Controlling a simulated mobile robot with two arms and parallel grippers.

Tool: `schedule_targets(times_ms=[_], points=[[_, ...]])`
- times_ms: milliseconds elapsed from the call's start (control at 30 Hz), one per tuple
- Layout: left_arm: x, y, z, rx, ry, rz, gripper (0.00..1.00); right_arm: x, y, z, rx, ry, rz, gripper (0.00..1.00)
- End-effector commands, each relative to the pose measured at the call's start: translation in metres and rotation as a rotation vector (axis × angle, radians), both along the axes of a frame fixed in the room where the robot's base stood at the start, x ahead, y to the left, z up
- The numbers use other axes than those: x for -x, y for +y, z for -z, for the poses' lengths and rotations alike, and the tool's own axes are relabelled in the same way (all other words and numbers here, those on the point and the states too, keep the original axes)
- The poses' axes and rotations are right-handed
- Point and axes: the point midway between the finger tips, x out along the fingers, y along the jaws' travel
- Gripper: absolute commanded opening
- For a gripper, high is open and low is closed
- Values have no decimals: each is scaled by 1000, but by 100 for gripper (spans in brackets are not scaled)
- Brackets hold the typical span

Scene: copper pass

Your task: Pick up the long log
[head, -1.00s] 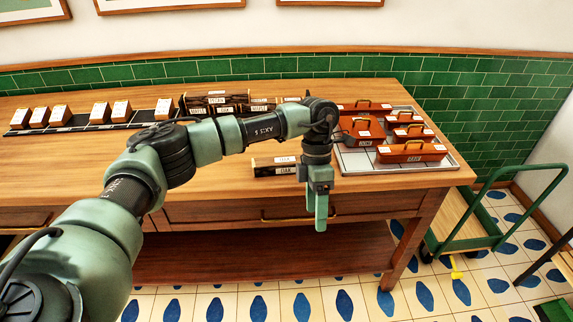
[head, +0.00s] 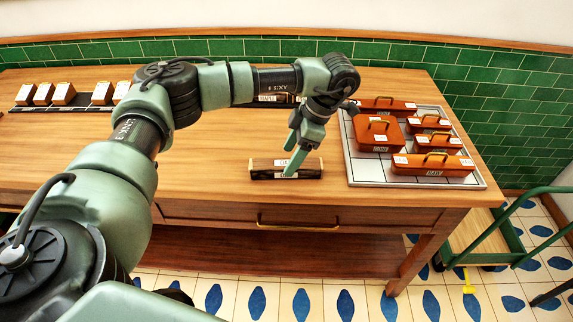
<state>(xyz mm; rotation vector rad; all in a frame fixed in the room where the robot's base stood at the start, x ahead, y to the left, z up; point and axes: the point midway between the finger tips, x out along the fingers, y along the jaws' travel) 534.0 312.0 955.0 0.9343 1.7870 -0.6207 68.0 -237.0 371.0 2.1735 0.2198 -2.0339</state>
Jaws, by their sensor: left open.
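A dark brown log (head: 264,164) with white labels lies alone near the front edge of the wooden table, its long side along that edge. My left gripper (head: 289,162) is open, fingers pointing down at the log's middle, and they cover part of it. I cannot tell whether the fingers are around the log or still above it. Another dark piece (head: 243,103) behind my left arm is mostly hidden. My right gripper is out of view.
A pale tray (head: 359,178) on the table's right holds several orange boxes with handles, just right of my left gripper. Small labelled blocks (head: 64,94) stand on a dark strip at the back left. A green cart (head: 497,237) stands right of the table. The front left tabletop is clear.

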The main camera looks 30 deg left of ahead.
Motion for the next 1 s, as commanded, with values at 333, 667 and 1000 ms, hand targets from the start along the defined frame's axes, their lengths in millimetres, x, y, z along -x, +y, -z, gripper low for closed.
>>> schedule_targets(times_ms=[333,667,1000], points=[[8,14,34,1,1,0,67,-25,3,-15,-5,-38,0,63],[8,13,34,1,0,0,28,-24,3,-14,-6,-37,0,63],[8,13,34,2,-1,0,0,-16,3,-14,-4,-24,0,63]])
